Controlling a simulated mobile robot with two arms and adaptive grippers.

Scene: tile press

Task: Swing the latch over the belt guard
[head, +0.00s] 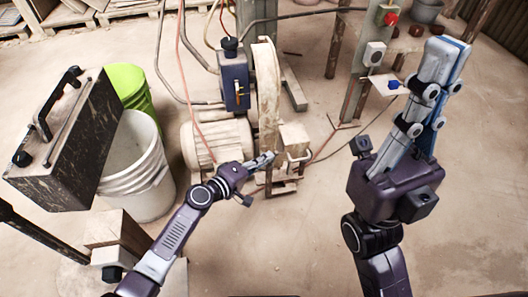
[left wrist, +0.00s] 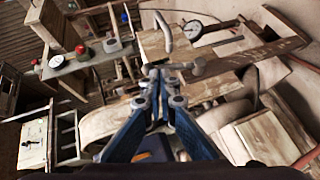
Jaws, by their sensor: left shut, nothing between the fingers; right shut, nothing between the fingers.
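The belt guard (head: 267,95) is the tall, narrow, worn cream cover beside the motor in the head view. My left gripper (head: 262,161) is shut and empty at the guard's lower front, next to a wooden block. A bent metal piece (head: 299,158), which looks like the latch, sits just right of it. In the left wrist view a grey metal bar (left wrist: 163,32) stands just beyond my shut fingertips (left wrist: 158,72); I cannot tell whether they touch. My right gripper (head: 443,65) is shut and empty, raised at the right, away from the guard.
A cream motor (head: 217,143) and dark control box (head: 235,80) stand left of the guard. A white bucket (head: 130,165), green bucket (head: 130,85) and dark case (head: 65,140) are at the left. A post carries a red button (head: 391,18). Cables hang behind. Floor at front centre is clear.

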